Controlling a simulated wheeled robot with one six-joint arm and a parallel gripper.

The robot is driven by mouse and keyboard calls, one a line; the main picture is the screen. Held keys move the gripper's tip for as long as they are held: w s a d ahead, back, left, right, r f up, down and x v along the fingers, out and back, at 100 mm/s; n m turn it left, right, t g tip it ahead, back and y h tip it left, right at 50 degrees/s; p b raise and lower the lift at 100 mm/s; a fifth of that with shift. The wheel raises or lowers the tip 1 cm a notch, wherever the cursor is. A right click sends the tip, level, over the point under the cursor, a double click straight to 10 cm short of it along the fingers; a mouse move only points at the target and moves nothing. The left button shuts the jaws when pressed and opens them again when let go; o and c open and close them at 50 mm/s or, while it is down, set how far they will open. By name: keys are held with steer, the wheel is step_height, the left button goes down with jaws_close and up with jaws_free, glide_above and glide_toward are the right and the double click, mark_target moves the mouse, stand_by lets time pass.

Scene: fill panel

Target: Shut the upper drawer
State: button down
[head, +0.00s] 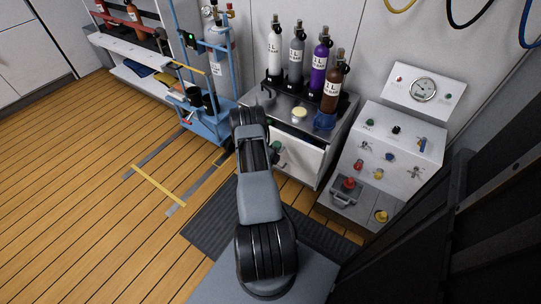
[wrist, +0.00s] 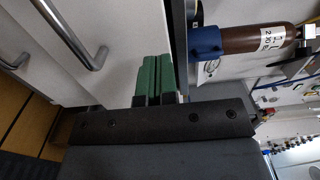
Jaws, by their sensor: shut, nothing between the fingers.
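The upper drawer (head: 300,157) is in the white cabinet under the steel top in the head view, partly hidden behind my arm. In the wrist view, which is turned sideways, its white front (wrist: 137,35) fills the upper middle, with a metal bar handle (wrist: 72,36). In the head view my gripper (head: 276,148) is mostly hidden by my arm.
A blue trolley (head: 209,123) stands left of the cabinet. A control panel (head: 386,160) stands right. The wooden floor (head: 85,190) at left is mostly clear.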

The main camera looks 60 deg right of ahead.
mark_target(284, 137)
steer(key=shift+d+b, duration=0.6)
steer(key=shift+d, duration=1.55)
